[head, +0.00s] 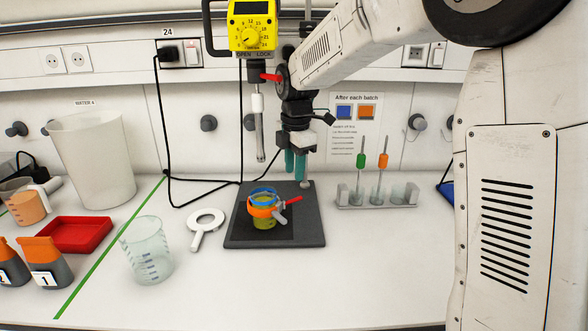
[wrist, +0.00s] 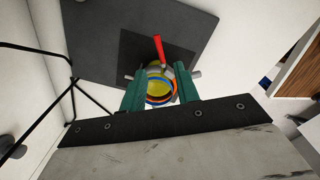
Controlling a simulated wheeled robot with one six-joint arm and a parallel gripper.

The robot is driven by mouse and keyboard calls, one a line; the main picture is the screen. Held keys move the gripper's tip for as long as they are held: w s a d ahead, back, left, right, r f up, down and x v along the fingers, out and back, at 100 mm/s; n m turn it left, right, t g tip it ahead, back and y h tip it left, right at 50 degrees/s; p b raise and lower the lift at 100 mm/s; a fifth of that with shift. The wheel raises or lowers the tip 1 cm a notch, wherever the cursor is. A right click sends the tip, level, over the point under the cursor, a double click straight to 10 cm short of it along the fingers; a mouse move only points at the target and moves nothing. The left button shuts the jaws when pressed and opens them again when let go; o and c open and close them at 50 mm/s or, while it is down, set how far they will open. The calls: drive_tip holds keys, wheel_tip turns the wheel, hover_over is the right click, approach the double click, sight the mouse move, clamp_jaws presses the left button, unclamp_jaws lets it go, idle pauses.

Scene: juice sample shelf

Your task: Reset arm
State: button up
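My arm reaches in from the upper right. My gripper (head: 295,163) has teal fingers that point down above the back right part of a dark square plate (head: 312,231). In the wrist view my gripper (wrist: 160,78) is open, its fingers apart with nothing held. A small cup of yellow-green liquid (head: 264,223) stands on the plate, with a blue ring and an orange band with a red-handled clamp around its top. It also shows between the fingers in the wrist view (wrist: 155,88), but it stands lower and apart from them.
A yellow mixer (head: 252,28) with a hanging rod (head: 260,135) is left of my gripper. A rack (head: 375,203) with green and orange-topped rods is to the right. A beaker (head: 147,250), white ring tool (head: 205,222), red tray (head: 75,235) and orange-topped bottles (head: 45,265) stand left.

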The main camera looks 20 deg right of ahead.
drive_tip(key=s+d+m, duration=0.1)
drive_tip(key=s+m, duration=0.9)
drive_tip(key=s, duration=0.8)
drive_tip(key=s+d+r+m, duration=0.1)
drive_tip(key=s+d+m, duration=0.1)
drive_tip(key=s+m, duration=0.8)
drive_tip(key=s, duration=0.7)
drive_tip(key=shift+s+d+r+t, duration=0.2)
drive_tip(key=shift+s+r+t, duration=0.05)
drive_tip(key=shift+s+t, duration=0.15)
